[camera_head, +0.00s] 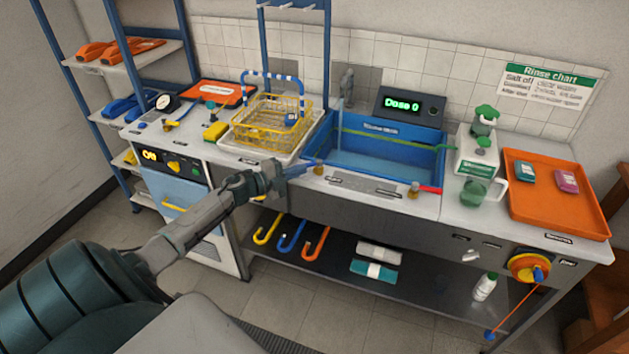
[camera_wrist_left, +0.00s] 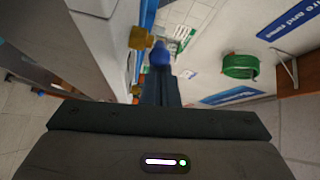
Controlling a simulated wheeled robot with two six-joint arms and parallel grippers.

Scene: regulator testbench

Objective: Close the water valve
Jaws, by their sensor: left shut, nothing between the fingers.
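A valve with a blue lever (camera_head: 299,168) and a brass body (camera_head: 318,169) sits on the front rim of the blue sink. Its lever points left along the counter edge. My left gripper (camera_head: 280,178) is shut and empty at the free end of this lever. In the left wrist view the closed fingers (camera_wrist_left: 160,88) point at a blue lever end (camera_wrist_left: 160,54), with a brass fitting (camera_wrist_left: 140,38) beside it. I cannot tell whether they touch. A second valve with a red lever (camera_head: 430,189) sits farther right on the rim. My right gripper is not in view.
The blue sink (camera_head: 385,177) lies behind the valves. A yellow wire basket (camera_head: 268,127) stands on the counter to its left. A green-and-white dispenser (camera_head: 478,150) and an orange tray (camera_head: 555,205) are at right. Hooks (camera_head: 290,238) hang below the counter.

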